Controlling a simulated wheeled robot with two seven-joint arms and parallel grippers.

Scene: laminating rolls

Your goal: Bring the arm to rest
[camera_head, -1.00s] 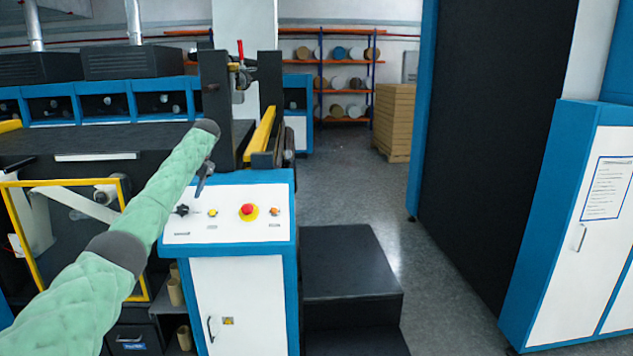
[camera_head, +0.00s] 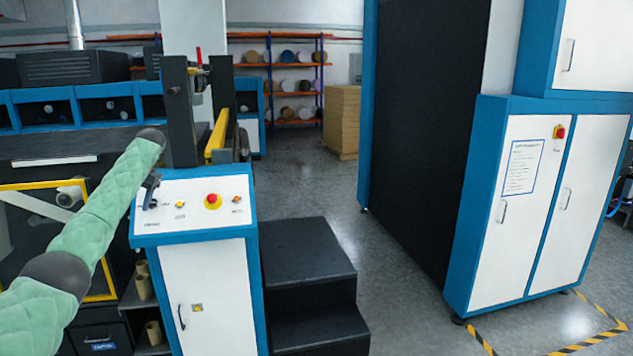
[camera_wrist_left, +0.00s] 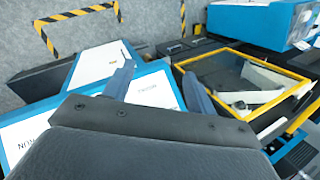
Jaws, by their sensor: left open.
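My left arm, in a green padded sleeve, comes in from the left in the head view. Its gripper (camera_head: 150,190) hangs at the upper left corner of the white control panel (camera_head: 190,204), in front of the black knob there. Whether it touches the panel cannot be told. In the left wrist view the two fingers of the left gripper (camera_wrist_left: 155,78) stand apart with nothing between them. The white and blue cabinet (camera_wrist_left: 100,62) shows beyond them. My right gripper is not in view.
The panel has a red stop button (camera_head: 213,201) on its sloped top. Black steps (camera_head: 305,260) stand right of it. A tall blue and white cabinet (camera_head: 532,210) stands at the right. Grey floor (camera_head: 400,270) lies free between them. A yellow-framed window (camera_wrist_left: 235,85) shows in the wrist view.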

